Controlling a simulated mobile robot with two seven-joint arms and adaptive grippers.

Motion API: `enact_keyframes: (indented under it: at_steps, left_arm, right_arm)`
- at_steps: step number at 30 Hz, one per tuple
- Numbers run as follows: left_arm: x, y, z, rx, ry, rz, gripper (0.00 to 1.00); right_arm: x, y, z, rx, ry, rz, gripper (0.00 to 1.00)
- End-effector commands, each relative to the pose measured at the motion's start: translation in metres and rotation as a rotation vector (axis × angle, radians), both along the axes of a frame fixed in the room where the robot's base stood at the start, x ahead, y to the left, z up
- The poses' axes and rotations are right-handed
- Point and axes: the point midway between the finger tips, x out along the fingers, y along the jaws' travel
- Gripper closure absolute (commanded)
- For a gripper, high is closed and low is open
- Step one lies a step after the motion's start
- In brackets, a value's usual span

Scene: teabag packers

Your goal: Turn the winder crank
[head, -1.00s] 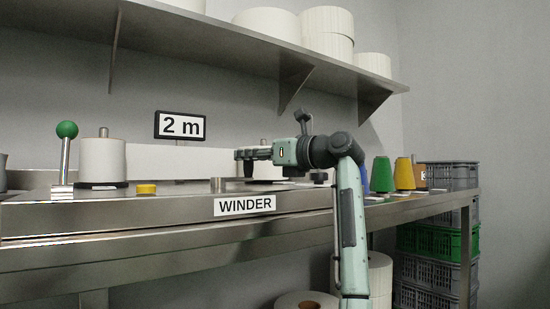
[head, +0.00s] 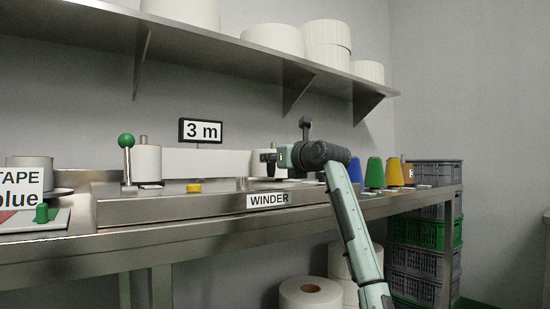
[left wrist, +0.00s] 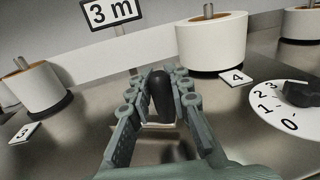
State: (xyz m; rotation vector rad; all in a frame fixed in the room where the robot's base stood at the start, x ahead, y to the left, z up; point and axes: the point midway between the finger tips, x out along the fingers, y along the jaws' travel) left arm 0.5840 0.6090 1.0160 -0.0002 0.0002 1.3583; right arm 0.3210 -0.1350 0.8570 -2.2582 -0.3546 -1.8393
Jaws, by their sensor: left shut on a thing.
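The winder bench, labelled WINDER (head: 267,200), stands ahead with its metal top. My left gripper (head: 268,160) reaches over its top from the right. In the left wrist view my left gripper (left wrist: 158,78) is closed around an upright black crank handle (left wrist: 161,96). The crank's arm is mostly hidden below the fingers. The length display (head: 201,131) reads 3 m and also shows in the left wrist view (left wrist: 110,11). My right gripper is in neither view.
A white roll (left wrist: 211,43) stands behind the fingers, with a numbered dial (left wrist: 285,108) to the right. A green-knobbed lever (head: 126,141) and yellow button (head: 193,188) are left of the gripper. Coloured cones (head: 374,173) stand to the right. A shelf (head: 250,62) hangs above.

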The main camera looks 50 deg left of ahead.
Motion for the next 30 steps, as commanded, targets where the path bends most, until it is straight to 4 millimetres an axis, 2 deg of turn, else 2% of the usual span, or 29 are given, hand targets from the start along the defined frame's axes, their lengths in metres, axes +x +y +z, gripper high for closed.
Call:
enact_keyframes:
  at_steps: [11,26,27,30]
  left_arm:
    - [-0.0010,0.0013,0.0004,0.000,-0.004,-0.076,1.00]
    - [-0.0007,0.0012,0.0002,0.000,-0.001,-0.085,1.00]
    - [-0.0007,0.0012,0.0002,0.000,-0.001,-0.085,0.77]
    - [-0.0006,0.0013,0.0002,0.000,-0.001,-0.085,0.65]
  right_arm:
    - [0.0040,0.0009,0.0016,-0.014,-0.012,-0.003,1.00]
    - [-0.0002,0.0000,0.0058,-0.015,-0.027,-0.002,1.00]
    - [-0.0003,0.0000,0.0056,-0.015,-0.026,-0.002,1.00]
    - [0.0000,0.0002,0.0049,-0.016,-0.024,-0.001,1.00]
